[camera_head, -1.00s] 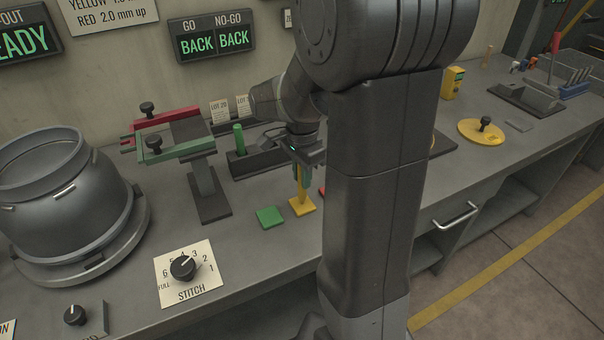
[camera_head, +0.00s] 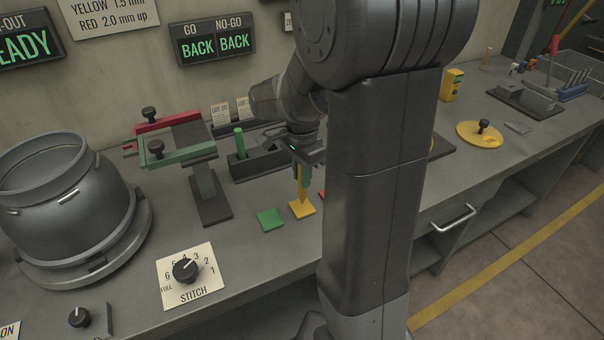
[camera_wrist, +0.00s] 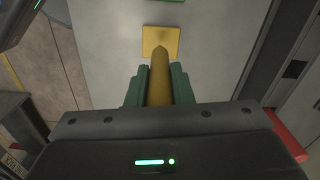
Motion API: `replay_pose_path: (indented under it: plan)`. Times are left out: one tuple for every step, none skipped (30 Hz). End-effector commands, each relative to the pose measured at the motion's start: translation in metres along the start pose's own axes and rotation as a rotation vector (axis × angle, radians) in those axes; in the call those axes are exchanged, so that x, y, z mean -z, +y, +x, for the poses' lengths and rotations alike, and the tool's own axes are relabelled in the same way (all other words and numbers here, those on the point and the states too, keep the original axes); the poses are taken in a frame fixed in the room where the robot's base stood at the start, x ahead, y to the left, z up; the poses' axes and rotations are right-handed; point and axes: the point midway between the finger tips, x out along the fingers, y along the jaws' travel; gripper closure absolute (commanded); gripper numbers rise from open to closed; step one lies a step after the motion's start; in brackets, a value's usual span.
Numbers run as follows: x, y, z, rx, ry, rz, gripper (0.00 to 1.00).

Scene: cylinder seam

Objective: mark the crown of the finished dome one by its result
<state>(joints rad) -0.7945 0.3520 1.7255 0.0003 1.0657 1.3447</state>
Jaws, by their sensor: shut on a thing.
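A yellow marker-like stick (camera_wrist: 159,78) stands between the green fingers of my gripper (camera_wrist: 160,88) in the wrist view. My gripper (camera_head: 302,170) is shut on it, and the stick (camera_head: 299,192) points down at a yellow square pad (camera_head: 302,209) on the bench. The pad also shows in the wrist view (camera_wrist: 161,37). I cannot tell whether the tip touches the pad. A green square pad (camera_head: 270,219) lies to its left. A grey rounded vessel (camera_head: 65,215) with an open neck stands at the far left; I cannot tell whether it is the dome named.
A green stick (camera_head: 239,141) stands in a dark holder (camera_head: 243,168) behind the pads. A gauge stand (camera_head: 208,195) with red and green arms stands left of it. A stitch dial (camera_head: 186,270) is at the front. A GO/NO-GO display (camera_head: 216,40) reads BACK, BACK.

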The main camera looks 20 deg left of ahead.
Motion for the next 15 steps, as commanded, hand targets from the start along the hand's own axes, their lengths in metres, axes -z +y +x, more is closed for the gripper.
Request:
replay_pose_path:
  plan:
    - [0.000,0.000,-0.009,0.001,0.000,0.000,1.00]
    - [0.000,0.000,-0.011,0.001,0.000,0.000,1.00]
    - [0.000,0.000,-0.015,0.001,0.000,0.000,1.00]
    - [0.000,0.000,-0.017,0.001,0.000,0.000,1.00]
    - [0.000,0.000,-0.019,0.001,0.000,0.000,1.00]
    - [0.000,0.000,-0.023,0.001,0.000,0.000,1.00]
    - [0.000,0.000,-0.025,0.001,0.000,0.000,1.00]
    - [0.000,0.000,-0.028,0.001,0.000,0.000,1.00]
    - [0.000,0.000,-0.031,0.001,0.001,0.000,1.00]
    - [0.000,0.000,-0.033,0.001,0.001,0.000,1.00]
    - [0.000,0.000,-0.036,0.001,0.001,0.000,1.00]
    - [0.000,0.000,-0.039,0.001,0.001,0.000,1.00]
    - [0.000,0.000,-0.041,0.001,0.001,0.000,1.00]
    - [0.000,0.000,-0.044,0.001,0.001,0.000,1.00]
    - [0.000,0.000,-0.047,0.001,0.001,0.000,1.00]
